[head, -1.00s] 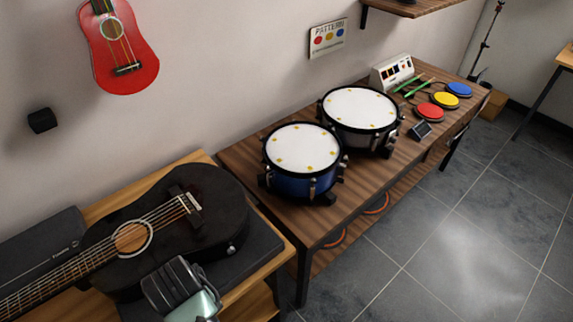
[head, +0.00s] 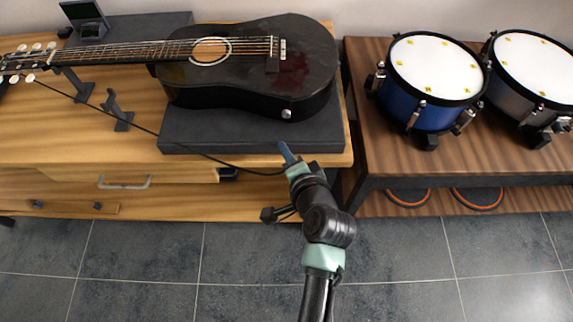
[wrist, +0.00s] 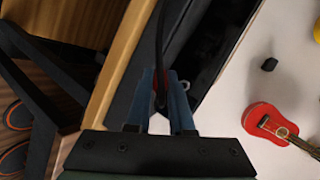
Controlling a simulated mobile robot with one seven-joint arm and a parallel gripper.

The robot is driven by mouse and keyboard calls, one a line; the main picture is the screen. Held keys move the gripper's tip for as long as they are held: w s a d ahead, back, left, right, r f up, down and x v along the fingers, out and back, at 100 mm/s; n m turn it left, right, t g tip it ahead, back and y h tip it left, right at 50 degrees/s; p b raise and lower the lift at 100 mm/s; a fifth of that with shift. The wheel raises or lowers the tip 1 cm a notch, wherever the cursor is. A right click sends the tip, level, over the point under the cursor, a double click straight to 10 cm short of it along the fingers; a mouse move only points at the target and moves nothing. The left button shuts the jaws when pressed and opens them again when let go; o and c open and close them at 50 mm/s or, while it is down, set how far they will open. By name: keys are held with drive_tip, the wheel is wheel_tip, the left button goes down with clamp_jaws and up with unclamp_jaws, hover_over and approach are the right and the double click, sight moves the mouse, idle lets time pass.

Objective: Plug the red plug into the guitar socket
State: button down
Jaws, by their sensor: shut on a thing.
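The black guitar (head: 250,75) lies on a dark grey pad on the wooden bench. Its round silver socket (head: 286,114) shows on the lower side facing me. My gripper (head: 287,152) is at the pad's front edge, just below the socket in the head view and apart from it. In the wrist view its blue fingers (wrist: 166,90) are shut on the red plug (wrist: 155,84), of which only a red sliver shows. A black cable runs from the gripper leftward across the bench. The plug's tip is hidden.
The dark pad (head: 200,145) has a raised front edge under the guitar. A blue drum (head: 425,115) stands on the table to the right, across a narrow gap. A black stand (head: 117,110) is on the bench at left. The floor in front is clear.

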sight(286, 113)
drive_tip(key=shift+a+f+m+t+h+b, duration=0.35)
drive_tip(key=shift+f+m+t+b, duration=0.2)
drive_tip(key=shift+t+b, duration=0.2)
drive_tip(key=t+h+b, duration=0.1)
drive_tip(key=m+t+b, duration=0.1)
drive_tip(key=b, duration=0.1)
drive_tip(key=shift+r+t+h, duration=0.2)
drive_tip(key=shift+t+h, duration=0.15)
drive_tip(key=shift+r+m+t+h+b, duration=0.15)
drive_tip(key=shift+m+t+h+b, duration=0.2)
drive_tip(key=shift+t+b, duration=0.25)
drive_tip(key=shift+s+d+r+m+t+h+b, duration=0.15)
drive_tip(key=shift+s+r+t+h+b, duration=0.1)
drive_tip(key=shift+r+b, duration=0.15)
drive_tip(key=shift+s+d+r+m+t+h+b, duration=0.1)
drive_tip(key=shift+s+d+r+m+t+b, duration=0.05)
drive_tip(key=shift+s+r+t+b, duration=0.15)
drive_tip(key=shift+w+r, duration=0.2)
drive_tip(key=shift+w, duration=0.35)
drive_tip(key=shift+w+f, duration=0.1)
drive_tip(key=shift+w, duration=2.1)
drive_tip(key=shift+p, duration=0.4)
drive_tip(key=shift+w+p, duration=0.55)
drive_tip(key=shift+w, duration=0.4)
